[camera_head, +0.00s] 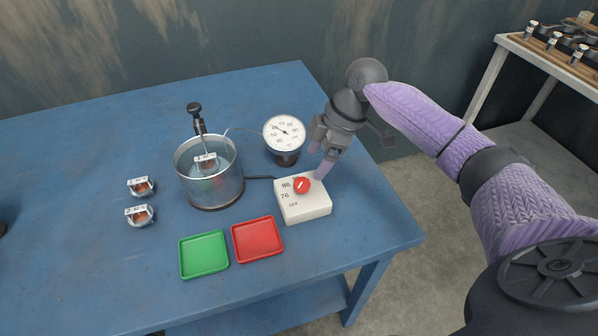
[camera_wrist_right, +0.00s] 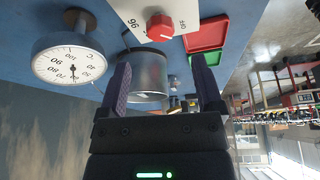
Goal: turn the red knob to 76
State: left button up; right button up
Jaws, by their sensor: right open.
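The red knob (camera_head: 302,185) sits on a white control box (camera_head: 305,208) near the table's right edge. The box carries the labels 86, 76 and OFF. In the head view the knob's white mark slants up to the right, away from the 76 label. The knob also shows in the right wrist view (camera_wrist_right: 160,27), at the top between the finger lines. My right gripper (camera_head: 321,160) is open and empty, just behind and right of the knob, apart from it. Its two fingers show in the wrist view (camera_wrist_right: 161,65).
A dial thermometer (camera_head: 284,131) stands behind the box, close to my right gripper. A metal pot (camera_head: 211,188) of liquid holds a labelled part. A red tray (camera_head: 257,240) and a green tray (camera_head: 204,255) lie in front. Two small labelled parts (camera_head: 140,187) lie left.

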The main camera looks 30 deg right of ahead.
aim_at(304, 182)
jog(key=b+x, duration=0.1)
jog(key=x, duration=0.5)
jog(key=shift+s, duration=0.1)
jog(key=shift+f+b, duration=0.3)
jog(key=c, duration=0.9)
grip_shut()
pick_arm(q)
jog(key=shift+s+a+f, duration=0.15)
jog(key=shift+a+f, duration=0.15)
jog(key=shift+f, duration=0.2)
jog(key=shift+s+a+f, duration=0.15)
jog(key=shift+a+f, duration=0.15)
jog(key=shift+f, duration=0.2)
pick_arm(e)
jog(key=shift+a+r, duration=0.1)
